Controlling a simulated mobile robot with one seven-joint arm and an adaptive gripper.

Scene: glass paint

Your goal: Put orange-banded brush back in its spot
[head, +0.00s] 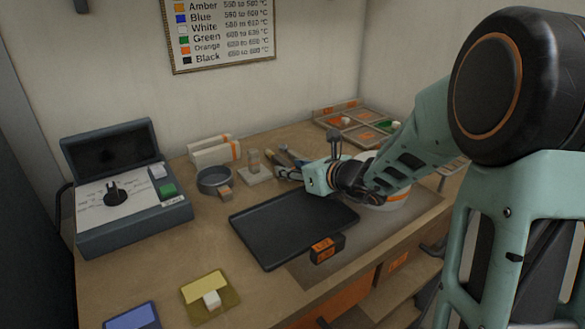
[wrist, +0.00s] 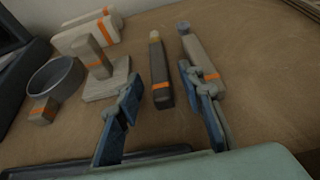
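In the wrist view a dark tool with an orange band and a pale tip (wrist: 160,78) lies on the table, in line with the gap between my fingers. Right of it is a grey tool with an orange band (wrist: 204,58), partly behind my right finger. I cannot tell for sure which is the brush. My gripper (wrist: 160,75) is open, its blue fingers apart with nothing clasped. In the head view my gripper (head: 286,172) is low over the table behind the black tray. A pale upright block on a flat base (wrist: 105,85) stands to its left.
A black tray (head: 290,226) lies in front of my gripper. A round grey dish (head: 213,179) and white orange-banded blocks (head: 214,151) stand left. A grey open case (head: 130,218) is farther left. A divided tray (head: 357,128) stands at the back right.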

